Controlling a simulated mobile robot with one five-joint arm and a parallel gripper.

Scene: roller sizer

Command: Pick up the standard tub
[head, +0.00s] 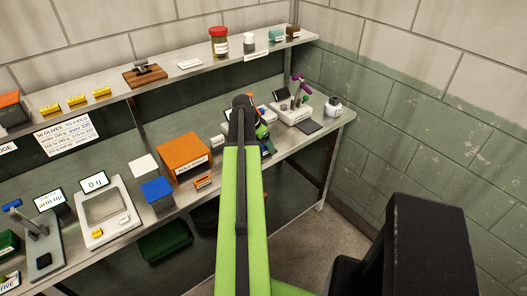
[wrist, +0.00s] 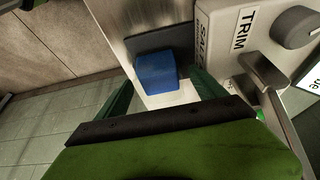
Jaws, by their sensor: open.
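A small blue block-shaped tub (wrist: 156,73) stands on a dark pad (wrist: 178,47) on the metal bench in the wrist view. No label on it can be read, so I cannot tell for sure that it is the standard tub. My gripper (wrist: 163,82) is open, its two dark green fingers spread to either side of the tub's near end. I cannot tell how far above the tub they are, and nothing is seen held. In the head view my arm hides most of this spot, and the gripper (head: 262,130) is partly hidden at its far end.
A pale machine marked TRIM (wrist: 257,45) with a grey knob (wrist: 297,27) stands close right of the tub. The head view shows an orange box (head: 184,160), a blue-topped box (head: 157,190) and a scale (head: 104,213) to the left. A shelf (head: 175,72) runs behind.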

